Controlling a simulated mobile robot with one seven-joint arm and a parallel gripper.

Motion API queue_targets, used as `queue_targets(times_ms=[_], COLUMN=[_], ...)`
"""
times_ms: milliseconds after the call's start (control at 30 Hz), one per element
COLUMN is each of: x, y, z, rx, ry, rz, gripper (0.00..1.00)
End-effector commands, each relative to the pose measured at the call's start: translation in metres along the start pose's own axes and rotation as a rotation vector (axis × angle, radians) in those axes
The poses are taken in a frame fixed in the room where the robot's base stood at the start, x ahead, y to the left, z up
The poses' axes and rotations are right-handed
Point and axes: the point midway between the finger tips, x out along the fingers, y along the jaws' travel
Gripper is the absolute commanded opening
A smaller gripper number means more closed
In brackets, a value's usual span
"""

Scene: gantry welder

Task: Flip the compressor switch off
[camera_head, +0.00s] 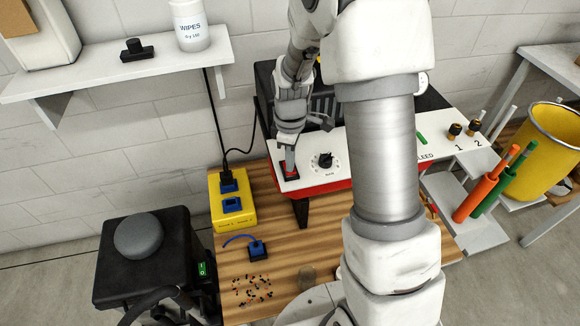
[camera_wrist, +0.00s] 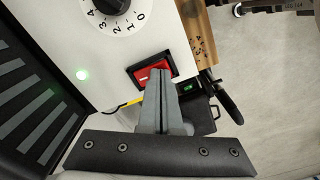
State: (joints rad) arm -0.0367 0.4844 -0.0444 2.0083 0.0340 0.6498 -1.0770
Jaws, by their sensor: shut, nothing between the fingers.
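A green rocker switch (camera_head: 203,268) marked with I and O is on the side of a black box-shaped machine (camera_head: 105,285), which looks like the compressor, at lower left in the head view. The green switch also shows small in the wrist view (camera_wrist: 188,88), beyond my fingers. My gripper (camera_head: 290,168) is shut and empty, pointing down at a red rocker switch (camera_head: 291,172) on the white front panel of another machine. In the wrist view the fingertips (camera_wrist: 161,74) overlap the edge of this red switch (camera_wrist: 145,72); I cannot tell whether they touch it.
A dial (camera_head: 325,161) is just right of the red switch. A yellow power strip (camera_head: 232,214) with blue plugs is on the wooden bench (camera_head: 285,262), between the panel and the black machine. A wall shelf (camera_head: 85,85) is at upper left.

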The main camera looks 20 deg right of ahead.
Motion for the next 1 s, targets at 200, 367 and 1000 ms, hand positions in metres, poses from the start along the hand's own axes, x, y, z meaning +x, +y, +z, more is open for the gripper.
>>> queue_targets(times_ms=[200, 367, 1000], x=[0.004, 0.006, -0.036], y=[0.0, 0.0, 0.0], z=[0.0, 0.0, 0.0], rx=[0.0, 0.0, 0.001], ry=[0.0, 0.0, 0.0], rz=[0.0, 0.0, 0.0], gripper=[0.0, 0.0, 0.0])
